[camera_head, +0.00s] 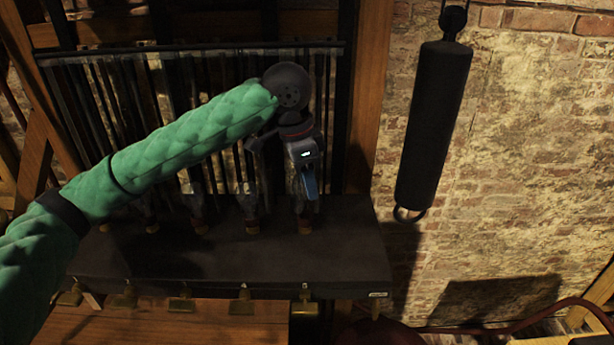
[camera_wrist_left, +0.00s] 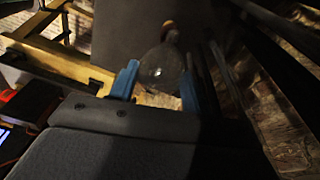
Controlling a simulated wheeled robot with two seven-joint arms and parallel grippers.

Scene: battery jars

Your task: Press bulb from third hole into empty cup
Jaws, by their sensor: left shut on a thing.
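My left gripper (camera_head: 310,194) has blue fingers and points down over the right part of a dark bench (camera_head: 330,262). In the left wrist view, the gripper (camera_wrist_left: 158,74) is shut on a round, clear glass bulb (camera_wrist_left: 164,68) with an orange-brown end pointing away. In the head view the bulb is too dark and small to make out. I cannot tell which is the empty cup or the third hole. My right gripper is not in view.
A rack of dark upright rods (camera_head: 120,90) stands behind the bench. Several brass fittings (camera_head: 242,303) line its front edge. A black cylinder (camera_head: 435,125) hangs on the brick wall (camera_head: 530,150) at the right. The bench front is mostly clear.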

